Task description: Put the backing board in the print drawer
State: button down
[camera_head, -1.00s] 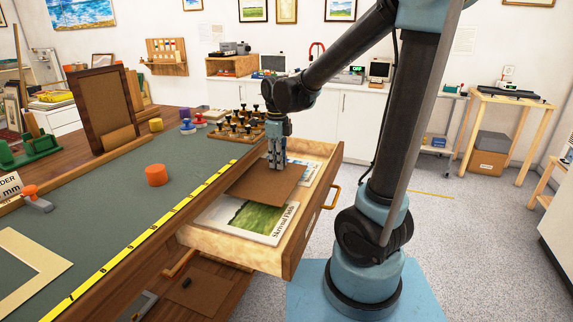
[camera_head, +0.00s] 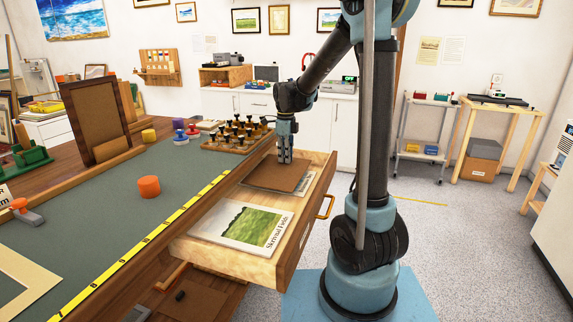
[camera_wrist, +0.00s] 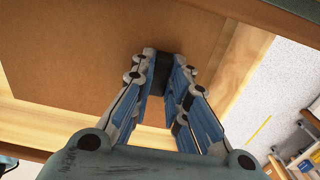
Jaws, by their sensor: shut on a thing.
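The brown backing board (camera_head: 272,177) lies flat, low at the far end of the open print drawer (camera_head: 230,262), over part of a print. I cannot tell whether it touches what is below. It fills much of the wrist view (camera_wrist: 80,60). My gripper (camera_head: 285,158) points down and is shut on the board's far part; the fingers meet at the board in the wrist view (camera_wrist: 160,80). A landscape print (camera_head: 242,226) lies in the near part of the drawer.
The green-topped workbench (camera_head: 110,215) runs along the drawer's left, with a yellow ruler (camera_head: 150,245) on its edge. A stamp rack (camera_head: 238,135) stands close left of my gripper. An orange cylinder (camera_head: 149,187) and a framed easel piece (camera_head: 97,120) are farther left.

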jog(key=shift+s+f, duration=0.15)
jog(key=shift+f, duration=1.4)
jog(key=c, duration=1.6)
grip_release()
jog(key=shift+o, duration=0.2)
jog(key=shift+r, duration=0.15)
notch_tip(320, 180, up, 12)
jog(key=shift+f, duration=0.1)
